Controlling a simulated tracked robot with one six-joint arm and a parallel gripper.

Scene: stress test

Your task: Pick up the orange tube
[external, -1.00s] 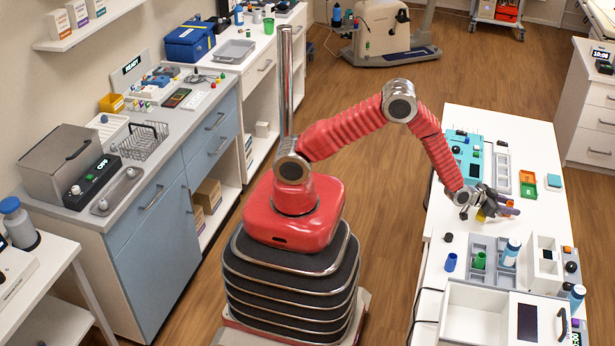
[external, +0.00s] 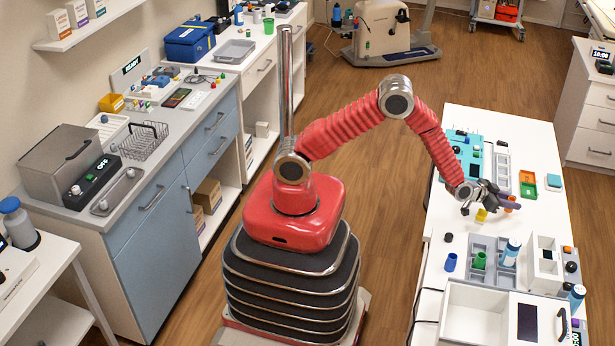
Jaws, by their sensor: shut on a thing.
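My gripper (external: 503,202) is over the white table at right, with its dark fingers pointing right. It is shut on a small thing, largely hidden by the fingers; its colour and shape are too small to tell. I cannot clearly make out the orange tube apart from the gripper.
On the white table (external: 540,215), a grey rack (external: 487,245) with green and blue-white containers stands in front of the gripper. A teal tray (external: 465,150) and a grey holder (external: 501,172) lie behind it. Orange (external: 528,178) and green (external: 528,190) bins stand at the right.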

